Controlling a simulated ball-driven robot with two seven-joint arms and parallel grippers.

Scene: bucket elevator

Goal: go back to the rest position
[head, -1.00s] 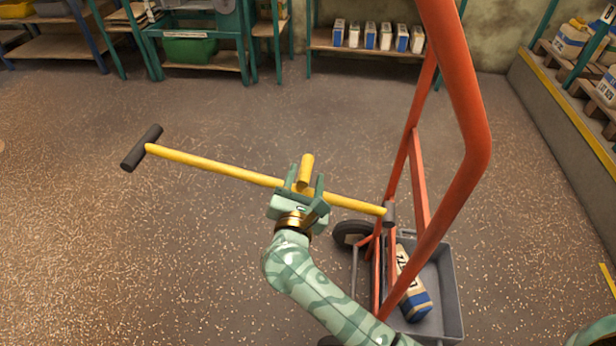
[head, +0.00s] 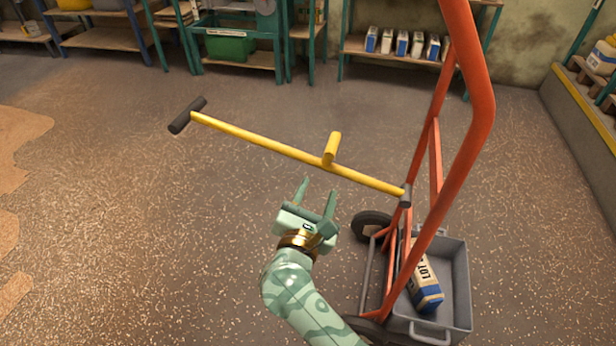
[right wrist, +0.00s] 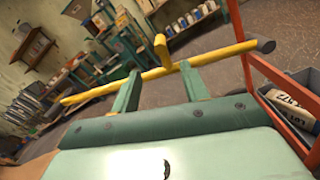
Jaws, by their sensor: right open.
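My right gripper (head: 316,197) is open and empty in the head view, just on the near side of a yellow bar (head: 262,142). The bar has a black crosspiece at its left end, a short upright yellow grip (head: 332,148), and a grey joint at an orange hand truck (head: 474,115). In the right wrist view, the open fingers (right wrist: 158,88) point toward the yellow bar (right wrist: 215,54), with no grip on it. The bar stays up above the floor, attached at the truck's side. My left gripper is not in view.
A grey bin (head: 459,290) on the truck's base holds a blue and white package (head: 425,284). Shelves with several small packages (head: 402,43) and a green bin (head: 229,46) stand along the back. A yellow-edged ledge is at the right. The floor at left is clear.

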